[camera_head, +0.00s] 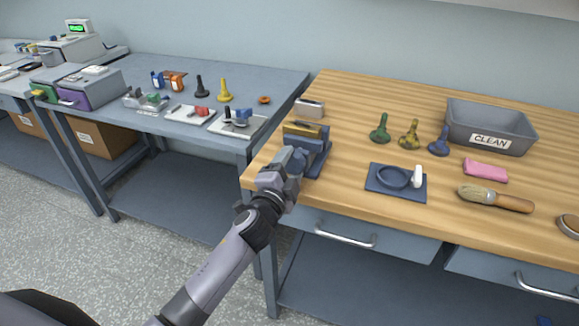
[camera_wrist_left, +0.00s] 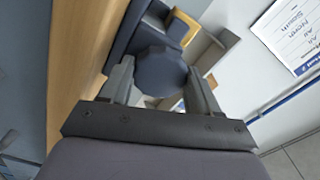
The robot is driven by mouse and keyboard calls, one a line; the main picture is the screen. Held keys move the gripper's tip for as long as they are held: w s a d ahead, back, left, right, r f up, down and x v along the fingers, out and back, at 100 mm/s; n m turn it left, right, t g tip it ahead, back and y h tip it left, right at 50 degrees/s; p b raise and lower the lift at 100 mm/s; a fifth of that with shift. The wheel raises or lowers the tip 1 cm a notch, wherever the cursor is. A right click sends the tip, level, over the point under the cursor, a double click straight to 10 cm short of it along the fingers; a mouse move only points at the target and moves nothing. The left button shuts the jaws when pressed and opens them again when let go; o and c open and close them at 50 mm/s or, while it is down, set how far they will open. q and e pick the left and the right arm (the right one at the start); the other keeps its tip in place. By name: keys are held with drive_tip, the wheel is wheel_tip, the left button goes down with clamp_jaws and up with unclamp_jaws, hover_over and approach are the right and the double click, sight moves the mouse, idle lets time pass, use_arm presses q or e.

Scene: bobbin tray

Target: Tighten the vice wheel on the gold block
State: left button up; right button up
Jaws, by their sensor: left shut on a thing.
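The blue vice (camera_head: 321,147) stands at the left front corner of the wooden bench, with the gold block (camera_head: 301,131) between its jaws. In the left wrist view the gold block (camera_wrist_left: 186,26) shows as a gold edge behind the wheel. The dark blue, many-sided vice wheel (camera_wrist_left: 160,72) faces the wrist camera. My left gripper (camera_head: 291,163) is at the front of the vice, its fingers on either side of the wheel and shut on it. In the head view the gripper hides most of the wheel. My right gripper is not in view.
A grey and brown block (camera_head: 309,107) stands behind the vice. A blue plate with a ring (camera_head: 378,188) lies to its right. Green, yellow and blue knobbed pieces (camera_head: 380,130), a CLEAN bin (camera_head: 490,125), a pink block (camera_head: 485,171) and a brush (camera_head: 497,198) are farther right.

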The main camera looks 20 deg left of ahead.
use_arm(q)
drive_tip(key=shift+d, duration=0.1)
idle(0.4)
drive_tip(key=o, duration=1)
drive_tip(key=shift+o, duration=0.2)
drive_tip(key=s, duration=0.7)
